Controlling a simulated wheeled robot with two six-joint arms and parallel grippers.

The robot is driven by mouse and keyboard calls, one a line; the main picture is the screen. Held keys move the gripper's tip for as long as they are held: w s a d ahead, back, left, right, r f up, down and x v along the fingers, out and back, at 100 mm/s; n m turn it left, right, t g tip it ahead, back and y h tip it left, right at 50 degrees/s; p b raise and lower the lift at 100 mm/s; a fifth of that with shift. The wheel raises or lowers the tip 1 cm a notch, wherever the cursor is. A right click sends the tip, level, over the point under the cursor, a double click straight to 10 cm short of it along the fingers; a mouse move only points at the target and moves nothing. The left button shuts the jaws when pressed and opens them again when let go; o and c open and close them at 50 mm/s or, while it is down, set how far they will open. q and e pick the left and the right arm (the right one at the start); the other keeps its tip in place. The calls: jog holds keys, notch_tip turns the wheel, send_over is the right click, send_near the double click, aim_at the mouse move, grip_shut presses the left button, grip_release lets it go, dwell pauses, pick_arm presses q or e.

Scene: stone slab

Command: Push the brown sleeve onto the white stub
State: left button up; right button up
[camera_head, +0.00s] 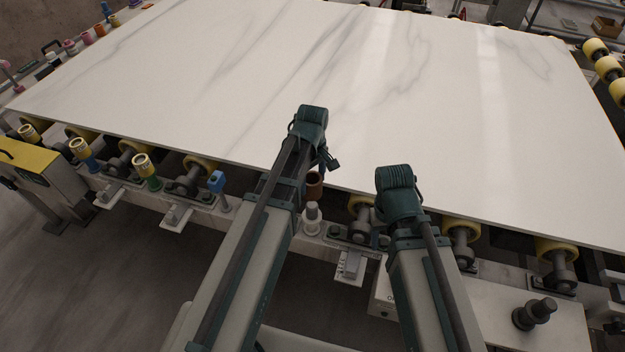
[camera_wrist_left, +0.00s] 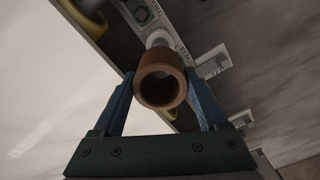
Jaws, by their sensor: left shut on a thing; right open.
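The brown sleeve (camera_head: 314,184) is a short open tube, seen just above the white stub (camera_head: 312,213) on the rail along the slab's front edge. My left gripper (camera_head: 319,172) is shut on the sleeve. In the left wrist view the sleeve (camera_wrist_left: 160,97) sits between the two blue fingers of my left gripper (camera_wrist_left: 160,90), its open end facing the camera. The pale stub (camera_wrist_left: 158,39) shows just beyond it, partly hidden. I cannot tell whether the sleeve touches the stub. My right gripper (camera_head: 378,232) is open beside the rail, mostly hidden by its arm.
The large white marble slab (camera_head: 260,80) lies on yellow rollers (camera_head: 462,230). A dark knob (camera_head: 540,308) stands at the lower right.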

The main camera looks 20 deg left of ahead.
pick_arm(q)
jog(key=b, duration=0.4)
send_over(312, 205)
jog(key=shift+f, duration=2.45)
jog(key=shift+f+b, duration=3.6)
jog(key=shift+b, duration=0.15)
jog(key=o, duration=1.4)
jog(key=shift+r, duration=0.1)
jog(key=shift+c, duration=0.2)
jog(key=shift+r, duration=0.1)
notch_tip(312, 205, up, 14)
jog(key=p, duration=1.4)
jog(key=shift+f, duration=0.2)
